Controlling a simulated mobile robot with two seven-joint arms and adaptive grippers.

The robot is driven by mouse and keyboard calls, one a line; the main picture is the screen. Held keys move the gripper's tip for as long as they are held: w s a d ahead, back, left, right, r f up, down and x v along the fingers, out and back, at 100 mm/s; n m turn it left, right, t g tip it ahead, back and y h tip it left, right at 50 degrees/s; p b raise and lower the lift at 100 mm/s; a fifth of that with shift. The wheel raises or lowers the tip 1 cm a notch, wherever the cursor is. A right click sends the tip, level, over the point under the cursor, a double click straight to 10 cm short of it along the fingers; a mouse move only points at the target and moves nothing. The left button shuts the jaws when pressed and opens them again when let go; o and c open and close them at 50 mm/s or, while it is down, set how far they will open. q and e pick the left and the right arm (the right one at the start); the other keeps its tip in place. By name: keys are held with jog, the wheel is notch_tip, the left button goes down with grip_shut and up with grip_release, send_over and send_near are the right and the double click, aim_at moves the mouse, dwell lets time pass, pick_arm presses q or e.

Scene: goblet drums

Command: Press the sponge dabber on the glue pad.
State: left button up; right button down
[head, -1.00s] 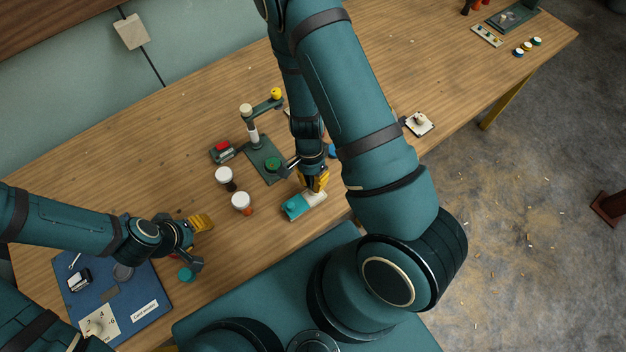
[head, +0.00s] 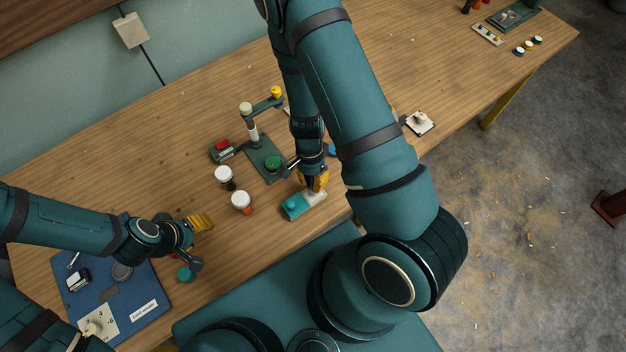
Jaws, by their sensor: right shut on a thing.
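A small teal-and-white block (head: 298,207), which looks like the glue pad, lies on the wooden table near its front edge. My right gripper (head: 316,186) points down at the white end of this block, its yellow fingers shut. What it holds, probably the sponge dabber, is mostly hidden by the fingers, and I cannot tell if it touches the block. My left gripper (head: 203,243) is open and empty over the front left of the table, above the edge of a blue board.
A green stand (head: 265,160) with a post and arm stands behind the block. Two white-capped jars (head: 241,201) stand left of it. A blue board (head: 135,300) with small parts lies front left. A teal round piece (head: 187,273) sits below my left gripper.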

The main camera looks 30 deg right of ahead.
aim_at(313, 178)
jog(key=shift+f, duration=0.35)
dwell(1.1)
notch_tip(313, 178, up, 5)
jog(key=p, duration=0.3)
jog(key=shift+f+p, duration=0.15)
jog(key=shift+p, duration=0.2)
jog(key=shift+r, duration=1.15)
